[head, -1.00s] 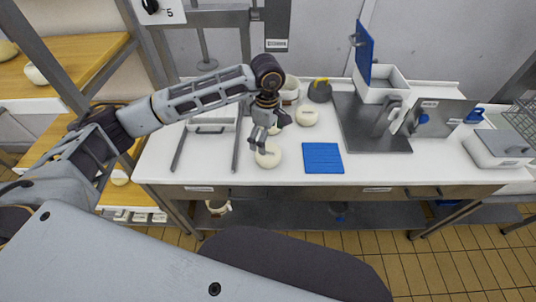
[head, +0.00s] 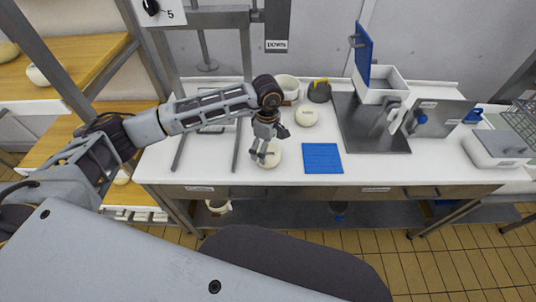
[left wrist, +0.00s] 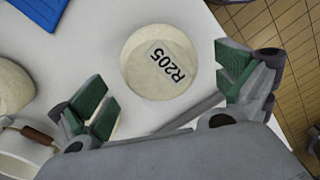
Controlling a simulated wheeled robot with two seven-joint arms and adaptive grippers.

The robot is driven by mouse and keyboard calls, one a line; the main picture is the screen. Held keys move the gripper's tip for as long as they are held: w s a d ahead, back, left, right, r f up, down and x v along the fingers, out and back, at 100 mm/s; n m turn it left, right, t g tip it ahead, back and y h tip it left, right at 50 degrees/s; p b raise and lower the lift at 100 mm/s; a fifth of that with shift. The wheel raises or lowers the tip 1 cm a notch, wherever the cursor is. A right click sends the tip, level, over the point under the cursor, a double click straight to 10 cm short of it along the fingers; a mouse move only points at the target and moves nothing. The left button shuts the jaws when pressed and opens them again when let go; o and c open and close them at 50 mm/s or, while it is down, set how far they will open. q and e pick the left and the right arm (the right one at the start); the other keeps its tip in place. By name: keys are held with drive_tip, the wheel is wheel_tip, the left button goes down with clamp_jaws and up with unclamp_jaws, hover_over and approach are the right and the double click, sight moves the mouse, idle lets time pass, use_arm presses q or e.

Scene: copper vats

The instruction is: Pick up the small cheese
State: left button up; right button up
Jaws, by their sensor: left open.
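A round cream cheese (head: 273,160) lies near the front edge of the white table, left of the blue mat. In the left wrist view this cheese (left wrist: 150,80) shows a label reading R205. A second pale round cheese (head: 306,116) sits farther back; part of it seems to show at the left edge of the left wrist view (left wrist: 12,88). My left gripper (head: 266,147) is open above the front cheese and partly covers it in the head view. In the left wrist view its green-padded fingers (left wrist: 165,86) are spread on either side of the cheese, without clear contact. My right gripper is not visible.
A blue mat (head: 322,158) lies right of the front cheese. A dark metal plate (head: 370,125) and white box (head: 381,86) occupy the right side. Metal rails (head: 237,145) lie left of the gripper.

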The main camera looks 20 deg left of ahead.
use_arm(q)
wheel_tip(320, 180, down, 3)
drive_tip(key=shift+r, duration=0.15)
drive_tip(key=shift+f, duration=0.2)
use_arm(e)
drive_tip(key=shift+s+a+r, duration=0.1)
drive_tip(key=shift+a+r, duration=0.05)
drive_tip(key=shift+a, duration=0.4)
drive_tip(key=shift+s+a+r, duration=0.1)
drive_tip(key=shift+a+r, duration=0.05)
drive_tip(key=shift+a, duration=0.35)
